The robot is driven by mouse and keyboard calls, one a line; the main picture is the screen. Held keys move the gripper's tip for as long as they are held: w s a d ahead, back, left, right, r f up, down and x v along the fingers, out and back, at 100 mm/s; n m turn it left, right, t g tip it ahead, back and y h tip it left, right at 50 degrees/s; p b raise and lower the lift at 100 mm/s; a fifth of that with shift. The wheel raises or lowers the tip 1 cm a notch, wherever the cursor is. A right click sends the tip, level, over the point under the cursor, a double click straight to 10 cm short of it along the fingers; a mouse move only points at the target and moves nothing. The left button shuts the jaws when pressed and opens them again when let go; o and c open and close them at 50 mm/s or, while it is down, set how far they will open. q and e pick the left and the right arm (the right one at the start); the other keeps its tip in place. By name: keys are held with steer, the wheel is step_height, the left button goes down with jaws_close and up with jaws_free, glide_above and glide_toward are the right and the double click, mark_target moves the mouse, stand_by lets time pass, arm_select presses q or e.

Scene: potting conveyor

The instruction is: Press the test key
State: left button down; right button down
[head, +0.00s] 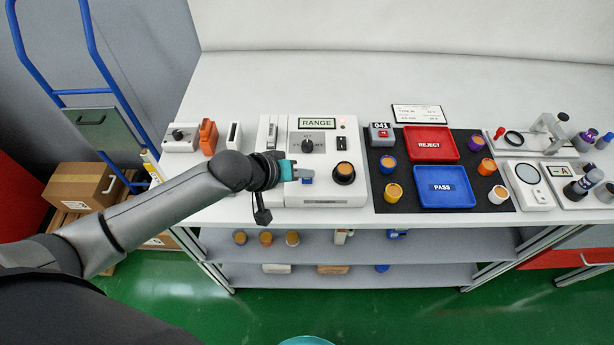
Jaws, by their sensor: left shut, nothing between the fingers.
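A white tester (325,196) stands on the bench, with a display reading RANGE (317,123), a dark knob (307,146) and a black rocker switch (342,143). A small blue key (307,181) shows on its lower front panel, partly covered by my gripper. My left gripper (301,174) is shut and empty, with its tips at or just above this key. I cannot tell whether they touch it. A dark round holder with an orange-topped cup (344,172) sits on the tester to the right of the tips.
A black mat (412,206) to the right bears a red REJECT tray (431,155), a blue PASS tray (444,201), a counter (380,134) and several cups. An orange device (208,137) and a white box (181,138) stand left of the tester. The bench behind is clear.

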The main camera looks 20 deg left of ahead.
arm_select(q)
steer(key=shift+f, duration=0.4)
stand_by(0.4)
steer(key=shift+r, duration=0.1)
steer(key=shift+r+p, duration=0.7)
steer(key=shift+p, duration=0.35)
step_height(320, 180, up, 5)
steer(key=p, duration=0.5)
steer(key=shift+p, duration=0.4)
